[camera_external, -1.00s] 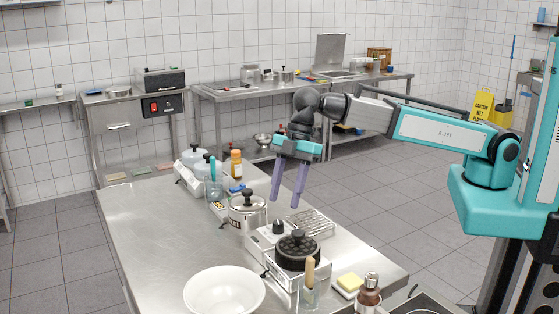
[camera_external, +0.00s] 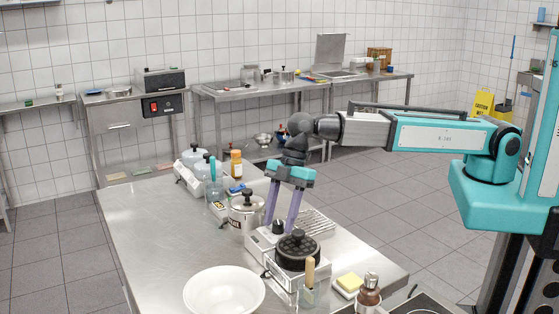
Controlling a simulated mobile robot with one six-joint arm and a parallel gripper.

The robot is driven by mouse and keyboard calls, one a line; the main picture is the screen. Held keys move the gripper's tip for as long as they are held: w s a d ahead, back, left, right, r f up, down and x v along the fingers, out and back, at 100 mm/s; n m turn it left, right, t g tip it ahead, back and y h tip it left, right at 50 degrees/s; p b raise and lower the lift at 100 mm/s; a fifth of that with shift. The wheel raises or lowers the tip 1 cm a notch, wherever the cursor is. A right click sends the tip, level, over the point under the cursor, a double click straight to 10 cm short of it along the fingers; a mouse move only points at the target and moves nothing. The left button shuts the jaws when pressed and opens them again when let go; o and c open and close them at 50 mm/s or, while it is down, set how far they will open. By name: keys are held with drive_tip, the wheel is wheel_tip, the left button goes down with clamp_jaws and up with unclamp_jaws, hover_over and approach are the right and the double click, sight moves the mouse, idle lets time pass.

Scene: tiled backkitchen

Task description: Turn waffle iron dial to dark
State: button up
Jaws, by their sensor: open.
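The waffle iron (camera_external: 297,250) has a round black patterned lid on a pale metal body and stands on the steel table. Its black dial (camera_external: 278,227) sits on the body behind the lid. My gripper (camera_external: 279,227) points down with its two purple fingers open. The fingertips are low at the dial, one on its left and one on its right in the picture. I cannot tell whether they touch it. The dial's marks and setting are too small to read.
A lidded pot (camera_external: 246,214) stands close on the left, and a wire rack (camera_external: 317,222) lies close on the right. A wooden-handled tool in a clear container (camera_external: 309,296), a white bowl (camera_external: 224,292) and a yellow sponge (camera_external: 350,282) are in front. The table's left part is clear.

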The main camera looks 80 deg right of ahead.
drive_tip(key=shift+c, duration=0.5)
drive_tip(key=c, duration=0.9)
drive_tip(key=shift+c, duration=0.2)
